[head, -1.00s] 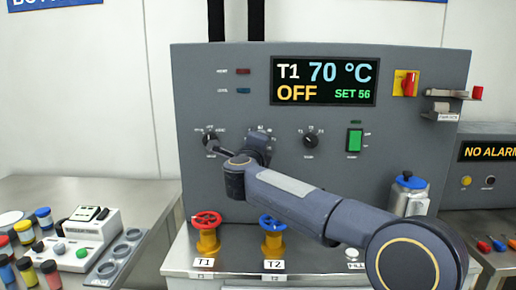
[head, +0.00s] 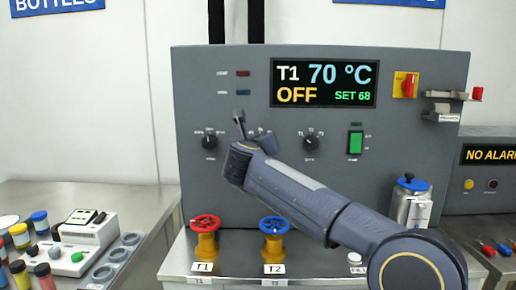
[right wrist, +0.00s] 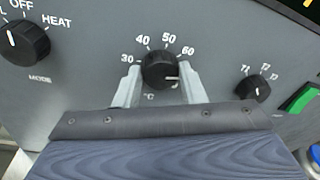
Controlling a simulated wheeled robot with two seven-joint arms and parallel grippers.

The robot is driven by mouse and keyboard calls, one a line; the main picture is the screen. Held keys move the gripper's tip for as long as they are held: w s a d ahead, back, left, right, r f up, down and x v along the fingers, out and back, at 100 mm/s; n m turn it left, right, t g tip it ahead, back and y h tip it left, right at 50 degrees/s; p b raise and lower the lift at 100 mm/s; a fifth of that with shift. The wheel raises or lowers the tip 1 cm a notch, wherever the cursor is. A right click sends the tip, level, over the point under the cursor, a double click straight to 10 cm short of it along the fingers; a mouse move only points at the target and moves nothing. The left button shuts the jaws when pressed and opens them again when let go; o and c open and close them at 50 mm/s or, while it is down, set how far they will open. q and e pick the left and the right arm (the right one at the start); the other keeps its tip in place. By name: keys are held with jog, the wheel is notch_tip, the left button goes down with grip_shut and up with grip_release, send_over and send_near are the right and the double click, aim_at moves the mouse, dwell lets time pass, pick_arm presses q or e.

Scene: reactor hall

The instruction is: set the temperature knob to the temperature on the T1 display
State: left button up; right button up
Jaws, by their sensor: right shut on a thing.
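The display (head: 324,82) on the grey panel reads T1 70 °C, OFF and SET 68. The temperature knob (right wrist: 158,72) is black, with marks 30 to 60 visible around it. Its pale pointer line points right, past the 60. My right gripper (right wrist: 161,70) is shut on this knob, one finger on each side. In the head view my right arm and wrist cover the temperature knob. My left gripper is not in view.
The mode knob (right wrist: 24,42) is left of the temperature knob, and a T1/T2/T3 selector (right wrist: 252,86) is right. A green switch (head: 355,142) is further right. Red (head: 206,223) and blue (head: 273,225) valve wheels stand below the panel.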

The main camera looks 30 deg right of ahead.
jog(key=shift+f+m, duration=0.15)
jog(key=shift+m, duration=0.65)
jog(key=o, duration=1)
jog(key=b+v, duration=0.1)
jog(key=v, duration=0.6)
jog(key=shift+s+a+r, duration=0.15)
jog(key=shift+s+r, duration=0.05)
jog(key=shift+s, duration=0.2)
